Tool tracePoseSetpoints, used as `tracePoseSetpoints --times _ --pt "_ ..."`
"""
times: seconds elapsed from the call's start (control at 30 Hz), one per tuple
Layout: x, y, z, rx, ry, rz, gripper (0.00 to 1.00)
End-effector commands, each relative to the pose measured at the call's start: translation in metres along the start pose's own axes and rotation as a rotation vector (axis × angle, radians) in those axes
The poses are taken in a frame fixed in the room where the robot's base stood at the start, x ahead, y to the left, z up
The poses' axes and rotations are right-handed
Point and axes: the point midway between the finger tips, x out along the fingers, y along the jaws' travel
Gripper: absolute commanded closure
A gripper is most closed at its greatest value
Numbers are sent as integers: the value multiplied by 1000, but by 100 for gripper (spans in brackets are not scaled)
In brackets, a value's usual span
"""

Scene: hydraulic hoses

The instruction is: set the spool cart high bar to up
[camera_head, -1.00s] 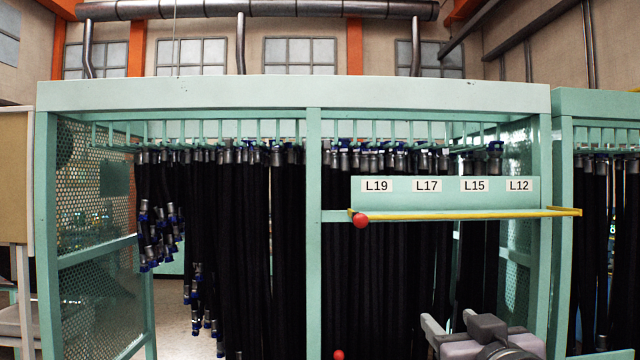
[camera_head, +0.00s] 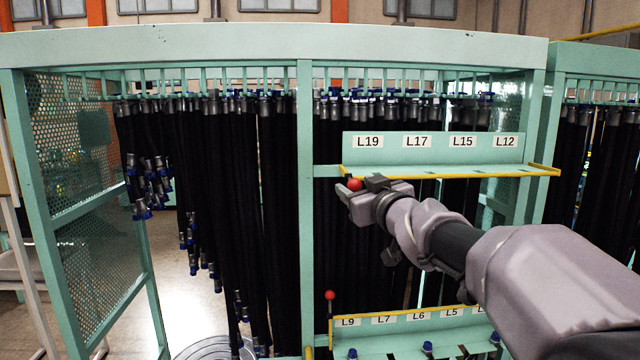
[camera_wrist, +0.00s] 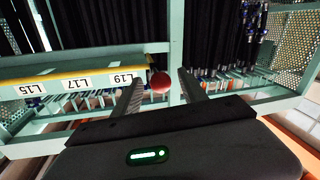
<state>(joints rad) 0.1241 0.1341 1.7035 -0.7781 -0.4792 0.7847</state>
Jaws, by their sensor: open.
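The high bar (camera_head: 450,173) is a yellow rail along the front of the upper shelf, below the labels L19, L17, L15 and L12. A red ball knob (camera_head: 354,184) is at its left end. My gripper (camera_head: 358,190) is open at this knob, reaching in from the right. In the wrist view, the red knob (camera_wrist: 160,82) shows between the two spread fingertips of my gripper (camera_wrist: 161,88), with gaps on both sides. I cannot tell how deep the knob sits between them. The yellow rail (camera_wrist: 50,88) also shows there, left of the knob.
A lower yellow bar (camera_head: 400,316) with its own red knob (camera_head: 330,295) fronts the shelf labelled L9 to L5. Black hoses (camera_head: 230,180) hang close behind. A green post (camera_head: 305,200) stands just left of my gripper. Open floor (camera_head: 190,310) shows at lower left.

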Motion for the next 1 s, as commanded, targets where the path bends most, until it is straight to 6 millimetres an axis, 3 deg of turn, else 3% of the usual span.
tracePoseSetpoints --times 0.13,0.4,0.67,1.0 --pt "13 0 -1 0 0 0 50" --pt "15 0 0 0 0 0 50" --pt "14 0 0 0 0 0 99" --pt "14 0 0 0 0 0 100"
